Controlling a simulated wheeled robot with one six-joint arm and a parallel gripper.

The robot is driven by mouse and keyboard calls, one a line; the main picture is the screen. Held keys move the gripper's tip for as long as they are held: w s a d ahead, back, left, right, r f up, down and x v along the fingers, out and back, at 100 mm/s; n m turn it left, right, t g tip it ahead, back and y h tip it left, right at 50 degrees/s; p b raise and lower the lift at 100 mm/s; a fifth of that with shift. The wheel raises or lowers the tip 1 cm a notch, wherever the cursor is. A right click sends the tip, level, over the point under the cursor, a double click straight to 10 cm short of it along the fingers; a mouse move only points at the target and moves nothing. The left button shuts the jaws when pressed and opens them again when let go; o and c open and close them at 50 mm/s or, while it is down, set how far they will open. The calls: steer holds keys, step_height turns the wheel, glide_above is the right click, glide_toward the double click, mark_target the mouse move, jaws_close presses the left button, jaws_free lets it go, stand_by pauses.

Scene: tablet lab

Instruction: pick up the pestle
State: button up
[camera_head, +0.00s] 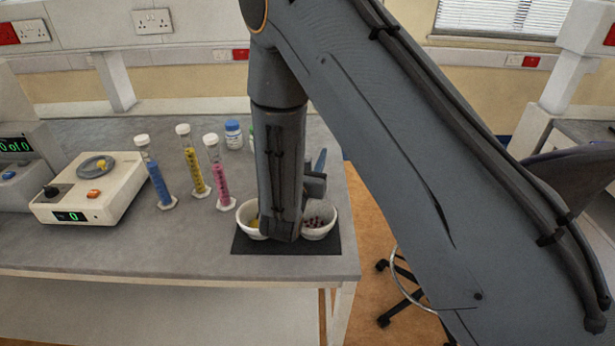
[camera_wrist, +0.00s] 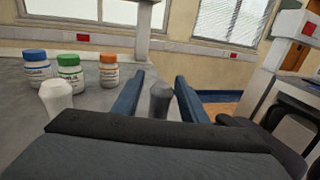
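My gripper (camera_wrist: 159,78) is open in the wrist view, its two blue fingers apart. A grey round-topped piece, which looks like the pestle (camera_wrist: 160,99), stands between them, with a gap to each finger. A similar pale piece (camera_wrist: 56,97) stands outside the fingers, to the left; I cannot tell exactly what it is. In the head view my gripper (camera_head: 318,175) shows only as a bit of blue finger behind my arm, above the bowls. No pestle can be made out there, as my arm covers that spot.
Two white bowls, left (camera_head: 246,220) and right (camera_head: 320,228), stand on a dark mat (camera_head: 285,246) near the table's right edge. Capped blue (camera_head: 158,181), yellow (camera_head: 193,170) and pink (camera_head: 219,181) tubes stand left. A scale (camera_head: 97,192) is farther left; bottles (camera_wrist: 70,72) stand behind.

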jaws_close()
steer(key=shift+r, duration=0.15)
